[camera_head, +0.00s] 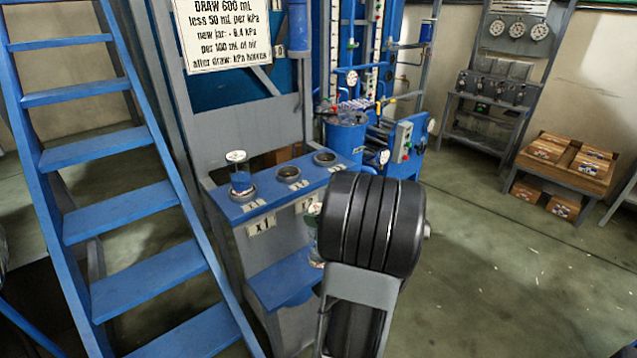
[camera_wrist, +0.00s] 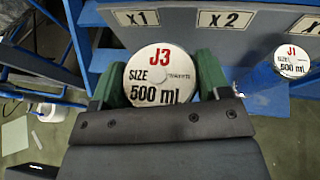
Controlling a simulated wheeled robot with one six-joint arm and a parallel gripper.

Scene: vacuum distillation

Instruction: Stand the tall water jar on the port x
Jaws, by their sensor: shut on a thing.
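My gripper (camera_wrist: 153,82) has its green fingers shut around a jar, J3 (camera_wrist: 160,72), whose white lid reads 500 mL. Part of what looks like this jar (camera_head: 315,209) shows in the head view beside my dark wrist, which hides the rest. The port stand (camera_head: 228,207) has a blue top with three round ports. The middle port (camera_head: 288,173) and right port (camera_head: 325,158) look empty. I cannot tell which port is meant by x.
Another jar, J1 (camera_wrist: 291,62), with a 500 mL lid, is right of my gripper. A blue lower shelf (camera_head: 285,278) sits on the stand's front. Blue ladder steps (camera_head: 120,212) rise at left.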

